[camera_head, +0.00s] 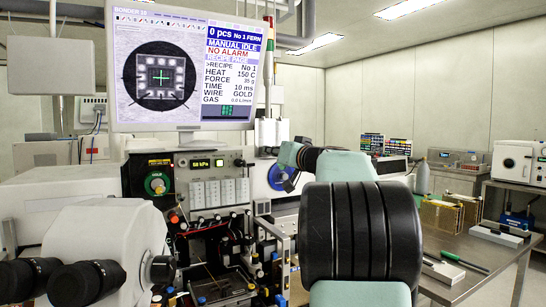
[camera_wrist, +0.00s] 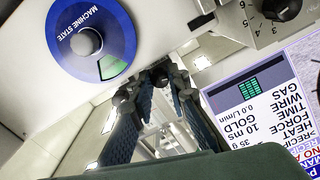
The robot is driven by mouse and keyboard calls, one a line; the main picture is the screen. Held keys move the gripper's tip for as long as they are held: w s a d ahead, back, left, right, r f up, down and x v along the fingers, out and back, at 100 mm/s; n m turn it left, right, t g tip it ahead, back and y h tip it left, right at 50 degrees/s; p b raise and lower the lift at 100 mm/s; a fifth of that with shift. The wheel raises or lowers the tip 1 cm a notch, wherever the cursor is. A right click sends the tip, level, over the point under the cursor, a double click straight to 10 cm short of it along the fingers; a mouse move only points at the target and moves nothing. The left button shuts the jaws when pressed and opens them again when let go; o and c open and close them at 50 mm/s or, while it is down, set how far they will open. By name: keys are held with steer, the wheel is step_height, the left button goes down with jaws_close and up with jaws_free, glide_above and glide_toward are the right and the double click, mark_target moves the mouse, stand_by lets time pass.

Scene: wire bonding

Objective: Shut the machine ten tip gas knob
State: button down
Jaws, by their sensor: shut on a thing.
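My gripper (camera_wrist: 157,84) shows in the wrist view, with its two dark ribbed fingers reaching up to the pale machine front. Its tips are closed on a small dark part there; the fingers hide most of it, and I see no label to tell whether it is the tip gas knob. The bonder's screen (camera_head: 185,72) reads gas 0.0 L/min and no alarm. This screen also shows, upside down, in the wrist view (camera_wrist: 262,115).
A blue machine state dial (camera_wrist: 90,40) is left of my fingers, and a numbered knob (camera_wrist: 280,8) is at upper right. In the head view, a green-ringed dial (camera_head: 157,184) is on the machine front, a microscope (camera_head: 105,245) at left, and a steel bench (camera_head: 470,250) at right.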

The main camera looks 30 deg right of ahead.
steer(key=c, duration=1.8)
jaws_free()
steer(key=shift+c, duration=0.2)
steer(key=s, duration=1.2)
steer(key=shift+a, duration=0.35)
